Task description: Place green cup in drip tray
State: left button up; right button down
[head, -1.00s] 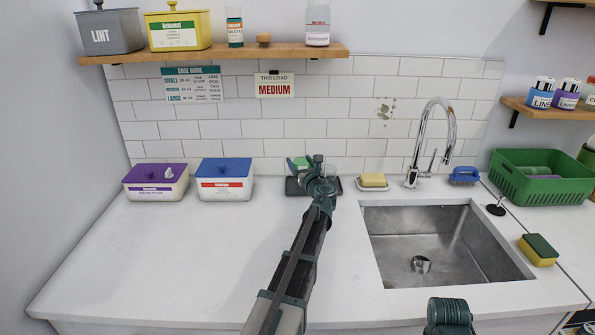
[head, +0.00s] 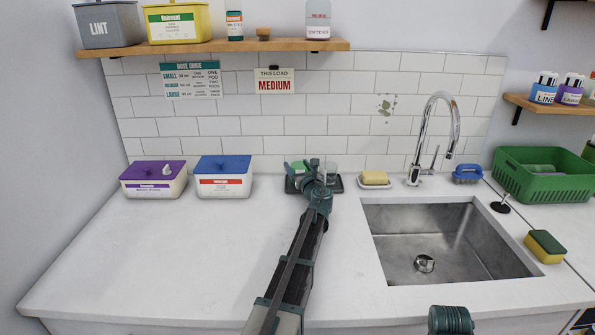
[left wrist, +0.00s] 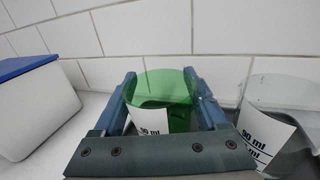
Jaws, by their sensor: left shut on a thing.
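The green cup (left wrist: 160,88) is see-through with a white "90 ml" label. It stands roughly upright between the fingers of my left gripper (left wrist: 165,100), which is shut on it. In the head view the green cup (head: 298,168) shows just left of my left gripper (head: 312,170), over the dark drip tray (head: 337,186). My gripper and arm hide part of the tray. I cannot tell whether the cup's base touches the tray. A clear cup (left wrist: 275,105) with a white label is to the right of the green cup.
A purple-lidded box (head: 153,180) and a blue-lidded box (head: 223,178) stand left of the tray. A yellow soap (head: 374,178) on a dish and the faucet (head: 416,170) are to its right. The sink (head: 440,245) is at front right. The left counter is clear.

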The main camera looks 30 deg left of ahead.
pick_arm(q)
jog(key=shift+f, duration=0.15)
jog(key=o, duration=1.2)
jog(key=shift+o, duration=0.2)
jog(key=shift+r, duration=0.35)
jog(key=v, duration=1.2)
jog(key=shift+f, duration=0.15)
